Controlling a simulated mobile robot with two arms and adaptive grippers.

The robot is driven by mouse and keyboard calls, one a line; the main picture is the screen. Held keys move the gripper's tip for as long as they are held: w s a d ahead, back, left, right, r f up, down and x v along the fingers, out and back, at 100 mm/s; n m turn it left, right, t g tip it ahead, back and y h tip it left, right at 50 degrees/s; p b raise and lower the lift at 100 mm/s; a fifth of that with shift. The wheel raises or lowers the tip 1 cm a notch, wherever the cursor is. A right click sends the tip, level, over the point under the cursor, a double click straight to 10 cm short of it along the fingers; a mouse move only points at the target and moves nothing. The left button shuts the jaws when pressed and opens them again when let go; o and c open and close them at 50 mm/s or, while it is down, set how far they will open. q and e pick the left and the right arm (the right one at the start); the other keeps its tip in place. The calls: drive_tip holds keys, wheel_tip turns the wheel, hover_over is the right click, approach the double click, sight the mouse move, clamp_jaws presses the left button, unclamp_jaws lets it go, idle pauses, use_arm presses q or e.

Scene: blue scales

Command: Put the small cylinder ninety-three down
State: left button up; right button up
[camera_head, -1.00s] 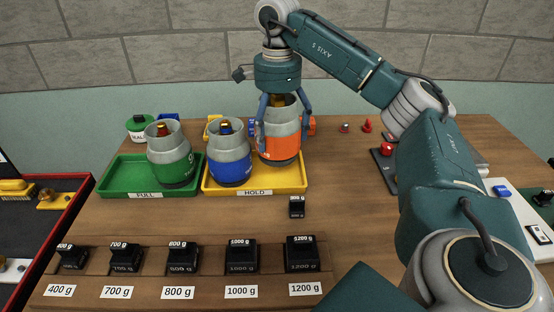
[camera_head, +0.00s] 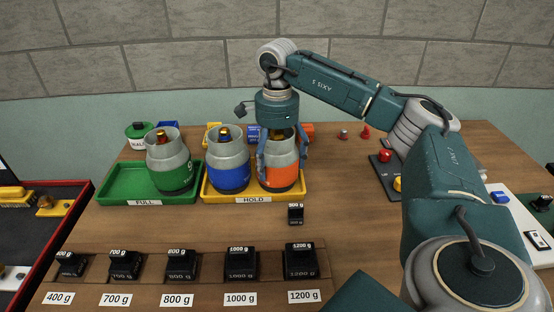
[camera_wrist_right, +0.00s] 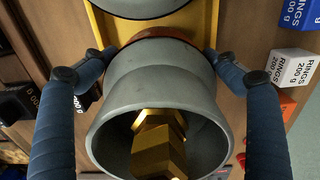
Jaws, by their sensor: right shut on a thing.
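The small grey cylinder with an orange band (camera_head: 283,178) is upright at the right end of the yellow HOLD tray (camera_head: 222,192), its base low and apparently on the tray. I cannot read its number. My right gripper (camera_head: 281,152) comes from above, with its blue fingers shut on the cylinder's sides. In the right wrist view, the grey collar (camera_wrist_right: 150,75) and brass valve (camera_wrist_right: 160,140) lie between the two fingers. A blue-banded cylinder (camera_head: 229,175) stands close on the left in the same tray. My left gripper is not in view.
A green-banded cylinder (camera_head: 172,175) stands in the green FULL tray (camera_head: 125,183). A small black weight (camera_head: 296,214) is in front of the HOLD tray. Several black weights sit in a labelled rack (camera_head: 210,281) at the front. Ring boxes (camera_wrist_right: 296,68) lie behind the tray.

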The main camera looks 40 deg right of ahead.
sight(276, 136)
drive_tip(key=o, duration=1.8)
wheel_tip(276, 136, up, 7)
drive_tip(key=shift+a+r, duration=0.1)
drive_tip(key=shift+r, duration=0.05)
wheel_tip(276, 136, up, 5)
drive_tip(key=shift+f+p, duration=0.1)
drive_tip(key=shift+p, duration=0.85)
